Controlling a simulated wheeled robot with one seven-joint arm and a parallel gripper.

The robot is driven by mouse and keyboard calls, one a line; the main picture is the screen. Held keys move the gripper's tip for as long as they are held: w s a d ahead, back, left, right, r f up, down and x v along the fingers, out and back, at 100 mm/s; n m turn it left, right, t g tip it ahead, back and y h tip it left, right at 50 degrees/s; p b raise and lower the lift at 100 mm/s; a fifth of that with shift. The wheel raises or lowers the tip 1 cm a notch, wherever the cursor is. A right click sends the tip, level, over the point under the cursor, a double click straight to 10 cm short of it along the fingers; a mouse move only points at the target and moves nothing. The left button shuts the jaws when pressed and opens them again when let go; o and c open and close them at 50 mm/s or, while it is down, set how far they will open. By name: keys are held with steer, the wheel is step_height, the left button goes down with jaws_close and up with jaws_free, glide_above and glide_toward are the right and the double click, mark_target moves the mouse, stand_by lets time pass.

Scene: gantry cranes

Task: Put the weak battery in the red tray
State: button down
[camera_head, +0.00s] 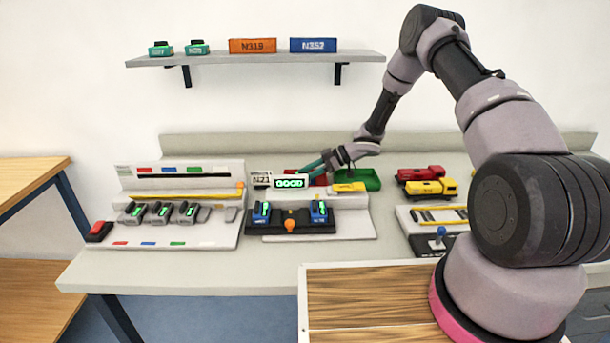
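The red tray (318,181) stands at the back of the table, mostly hidden behind a lit sign reading GOOD (291,182) and my gripper. Two blue blocks with green marks, perhaps batteries, sit upright in a black holder: the left block (262,212) and the right block (319,212). Which battery is weak I cannot tell. My gripper (312,166) points left, just above the red tray and behind the sign. Its fingers are small and partly overlapped, so I cannot tell whether they are open or hold anything.
A green tray (368,178) is right of the red one. A left panel (215,235) holds several grey-green units (161,212) and a red button (98,231). Toy trucks (430,188) and a joystick (440,232) are at right. A wall shelf (260,57) hangs above.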

steer(key=shift+f, duration=0.15)
steer(key=shift+c, duration=1.2)
jaws_free()
steer(key=shift+r, duration=0.25)
steer(key=v, duration=1.1)
steer(key=shift+d+r, duration=0.1)
steer(key=shift+d, duration=0.3)
steer(key=shift+d, duration=0.1)
